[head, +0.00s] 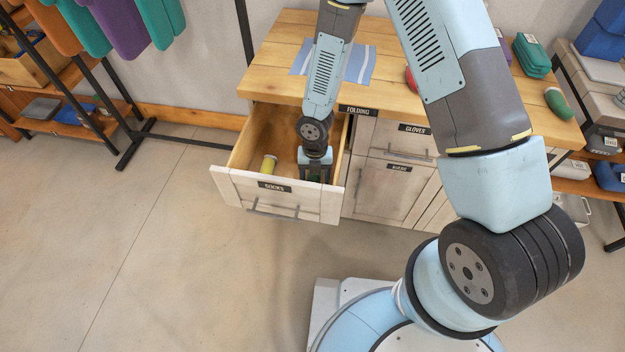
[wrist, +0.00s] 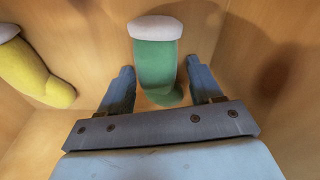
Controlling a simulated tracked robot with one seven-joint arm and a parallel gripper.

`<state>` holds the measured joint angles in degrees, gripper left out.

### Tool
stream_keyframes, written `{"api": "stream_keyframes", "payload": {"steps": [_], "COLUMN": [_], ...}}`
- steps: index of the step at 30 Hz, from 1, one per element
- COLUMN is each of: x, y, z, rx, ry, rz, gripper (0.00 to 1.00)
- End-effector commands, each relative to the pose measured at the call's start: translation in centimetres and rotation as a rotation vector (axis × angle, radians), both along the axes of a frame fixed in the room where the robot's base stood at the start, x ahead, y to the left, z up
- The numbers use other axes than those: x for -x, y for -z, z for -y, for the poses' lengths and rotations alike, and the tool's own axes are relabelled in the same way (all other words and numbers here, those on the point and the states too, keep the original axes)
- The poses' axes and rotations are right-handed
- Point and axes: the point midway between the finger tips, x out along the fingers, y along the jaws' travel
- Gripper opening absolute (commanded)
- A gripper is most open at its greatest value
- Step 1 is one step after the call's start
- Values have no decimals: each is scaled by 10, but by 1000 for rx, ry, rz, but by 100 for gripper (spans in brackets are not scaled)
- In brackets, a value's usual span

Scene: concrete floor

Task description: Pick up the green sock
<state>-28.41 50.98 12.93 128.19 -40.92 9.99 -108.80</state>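The green sock (wrist: 156,65) with a white cuff stands in the open drawer marked SOCKS (head: 235,185). In the wrist view it sits between the two fingers of my gripper (wrist: 160,82), with a gap on each side. My gripper (head: 316,172) reaches down into the right part of the drawer and is open. In the head view my gripper mostly hides the green sock. A yellow sock (wrist: 38,72) with a pale cuff lies to the left in the same drawer; it also shows in the head view (head: 268,164).
The drawer's wooden walls are close around my gripper, with the right wall (wrist: 262,75) near. The wooden worktop (head: 275,58) overhangs behind, with a striped cloth (head: 362,62) and a green item (head: 557,102) on it. Closed GLOVES and other fronts are to the right.

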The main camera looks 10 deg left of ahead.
Motion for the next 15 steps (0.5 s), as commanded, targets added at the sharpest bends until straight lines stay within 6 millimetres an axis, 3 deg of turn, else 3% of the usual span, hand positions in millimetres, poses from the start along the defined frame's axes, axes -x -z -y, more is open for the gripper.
{"api": "stream_keyframes", "payload": {"steps": [15], "x": [0], "y": [0], "z": [0], "rx": [0], "ry": [0], "rz": [0], "gripper": [18]}}
